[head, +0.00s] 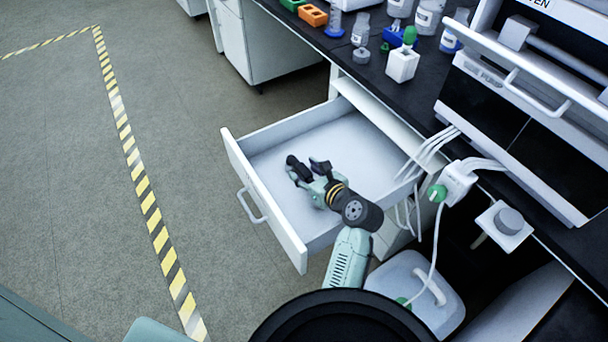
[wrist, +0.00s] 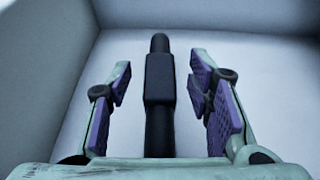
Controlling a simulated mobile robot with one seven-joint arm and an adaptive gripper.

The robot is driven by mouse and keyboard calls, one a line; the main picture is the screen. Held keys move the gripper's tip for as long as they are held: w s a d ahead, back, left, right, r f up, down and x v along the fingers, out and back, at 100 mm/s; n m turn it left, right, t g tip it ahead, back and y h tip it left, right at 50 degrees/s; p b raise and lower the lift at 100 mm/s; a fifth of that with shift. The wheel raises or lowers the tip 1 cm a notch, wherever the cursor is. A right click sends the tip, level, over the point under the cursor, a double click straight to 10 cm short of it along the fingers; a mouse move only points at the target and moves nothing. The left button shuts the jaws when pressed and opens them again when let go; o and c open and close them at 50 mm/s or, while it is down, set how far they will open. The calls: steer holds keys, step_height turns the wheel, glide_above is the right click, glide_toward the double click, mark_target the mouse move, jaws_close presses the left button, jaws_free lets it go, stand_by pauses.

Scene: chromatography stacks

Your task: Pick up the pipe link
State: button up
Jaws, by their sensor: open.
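The pipe link (wrist: 160,78) is a black rod with a thicker, block-like middle. In the wrist view it lies lengthwise on the pale floor of the drawer (head: 285,140), pointing away from me. My gripper (head: 308,168) is inside the open drawer. Its fingers, with purple pads, stand open on either side of the pipe link in the wrist view, with a gap on both sides. The near end of the pipe link is hidden behind my gripper's body. In the head view I cannot clearly tell the pipe link from the dark fingertips.
Drawer walls rise around my gripper, with the front panel (head: 262,200) and its handle at the left. The black bench top (head: 385,85) lies beyond, holding bottles and small labware. White cables (head: 425,155) hang near the drawer's right side. A white jug (head: 415,290) stands below.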

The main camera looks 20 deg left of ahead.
steer(key=shift+c, duration=0.4)
jaws_close()
stand_by(0.4)
